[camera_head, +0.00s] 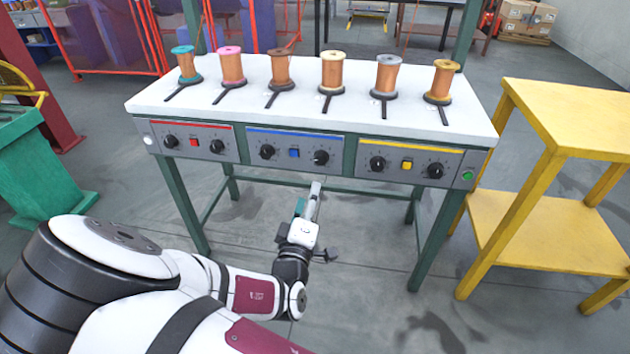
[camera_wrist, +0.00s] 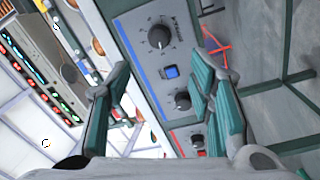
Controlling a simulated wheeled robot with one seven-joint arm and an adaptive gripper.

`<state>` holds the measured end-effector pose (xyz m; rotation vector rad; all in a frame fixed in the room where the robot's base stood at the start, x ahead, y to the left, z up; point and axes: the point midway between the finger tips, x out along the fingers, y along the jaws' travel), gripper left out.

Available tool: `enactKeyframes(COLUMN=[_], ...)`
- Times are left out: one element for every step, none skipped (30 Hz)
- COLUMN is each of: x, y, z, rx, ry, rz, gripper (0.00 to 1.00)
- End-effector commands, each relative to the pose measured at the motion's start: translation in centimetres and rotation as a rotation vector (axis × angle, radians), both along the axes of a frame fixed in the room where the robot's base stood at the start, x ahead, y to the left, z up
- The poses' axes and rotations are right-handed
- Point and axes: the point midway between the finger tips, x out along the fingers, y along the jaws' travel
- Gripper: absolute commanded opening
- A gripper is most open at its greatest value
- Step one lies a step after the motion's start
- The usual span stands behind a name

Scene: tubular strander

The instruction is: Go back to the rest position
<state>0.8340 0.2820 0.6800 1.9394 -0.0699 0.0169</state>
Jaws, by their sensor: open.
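My gripper (camera_head: 308,203) is in front of the white-topped table, below the level of its control panels, in the head view. In the wrist view my gripper (camera_wrist: 165,95) shows its two teal-padded fingers spread apart with nothing between them. The blue control panel (camera_head: 294,144) is just above and behind the gripper in the head view. It also shows beyond the fingers in the wrist view (camera_wrist: 150,55), with two black knobs and a blue button. The gripper appears apart from the panel. My arm reaches in from the lower left.
Several copper-wound spools stand along the white tabletop (camera_head: 300,115). A red panel (camera_head: 195,140) and a yellow panel (camera_head: 408,162) flank the blue one. A yellow shelf table (camera_head: 560,120) stands to the right, a green cabinet (camera_head: 35,170) to the left. Floor in front is clear.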

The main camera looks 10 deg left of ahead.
Motion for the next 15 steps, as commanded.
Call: enactKeyframes(x=[0.0, 0.0, 0.0, 0.1, 0.1, 0.3, 0.5, 0.7, 1.0, 1.3, 1.5, 1.8, 1.9, 2.0, 2.0], y=[0.0, 0.0, 0.0, -0.1, -0.1, -0.4, -0.6, -0.9, -1.4, -1.8, -2.2, -2.8, -3.2, -3.6, -4.0], z=[0.0, 0.0, 0.0, 0.0, 0.0, -0.1, -0.1, -0.3, -0.4, -0.5, -0.7, -1.0, -1.1, -1.2, -1.3], rx=[0.000, 0.000, 0.001, 0.003, 0.009, 0.023, 0.038, 0.058, 0.092, 0.122, 0.158, 0.208, 0.251, 0.292, 0.349], ry=[0.000, 0.000, 0.000, 0.004, 0.010, 0.026, 0.044, 0.068, 0.109, 0.145, 0.187, 0.247, 0.294, 0.342, 0.404], rz=[0.000, 0.000, -0.001, -0.002, -0.005, -0.013, -0.022, -0.033, -0.050, -0.066, -0.082, -0.107, -0.122, -0.139, -0.160], gripper=[0.48, 0.48, 0.48, 0.48, 0.48, 0.48, 0.48, 0.48, 0.48, 0.48, 0.48, 0.48, 0.48, 0.48, 0.48])
